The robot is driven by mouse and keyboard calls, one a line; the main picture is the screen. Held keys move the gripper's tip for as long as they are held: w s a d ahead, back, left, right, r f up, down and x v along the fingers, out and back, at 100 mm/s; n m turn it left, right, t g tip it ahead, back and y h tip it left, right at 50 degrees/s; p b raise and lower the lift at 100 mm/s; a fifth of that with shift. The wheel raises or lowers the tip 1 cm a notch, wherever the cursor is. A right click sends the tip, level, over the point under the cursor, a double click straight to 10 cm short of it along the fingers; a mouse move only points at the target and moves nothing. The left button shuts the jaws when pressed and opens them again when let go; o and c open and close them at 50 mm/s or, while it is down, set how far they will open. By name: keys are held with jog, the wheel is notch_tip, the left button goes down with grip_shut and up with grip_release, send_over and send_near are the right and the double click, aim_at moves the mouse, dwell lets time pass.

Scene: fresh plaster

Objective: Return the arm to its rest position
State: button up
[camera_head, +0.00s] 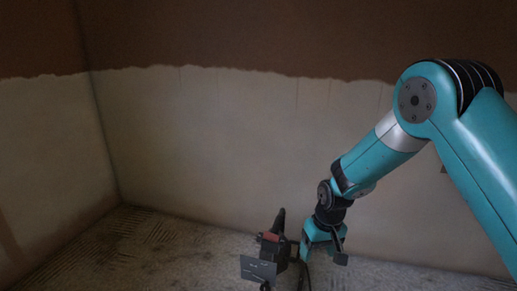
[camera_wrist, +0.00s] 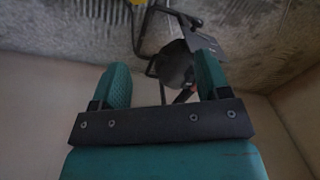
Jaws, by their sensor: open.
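My teal arm reaches from the right edge down to the lower middle in the head view. My gripper (camera_head: 322,250) is at its end, low in front of the plastered wall. In the wrist view my gripper (camera_wrist: 162,72) has its two teal fingers wide apart, with nothing clasped between them. The arm is bent and extended.
A dark device with a flat panel and tubular frame (camera_head: 258,268) stands close beside my gripper; it also shows beyond the fingers in the wrist view (camera_wrist: 176,66). The wall (camera_head: 200,140) is pale below, brown above. Rough floor (camera_head: 130,240) at left looks clear.

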jog(key=s+a+r+n+y+p, duration=0.15)
jog(key=s+r, duration=0.35)
jog(key=r, duration=0.8)
jog(key=s+r+n+y+p, duration=0.1)
jog(key=s+r+n+p, duration=0.1)
jog(key=s+r, duration=0.85)
jog(key=s+r+n+y+p, duration=0.15)
jog(key=s+r, duration=0.55)
jog(key=s, duration=0.7)
notch_tip(320, 180, up, 38)
jog(key=h+p, duration=0.1)
jog(key=p, duration=3.7)
jog(key=shift+w+m, duration=0.3)
jog(key=shift+w, duration=0.1)
jog(key=shift+a, duration=0.1)
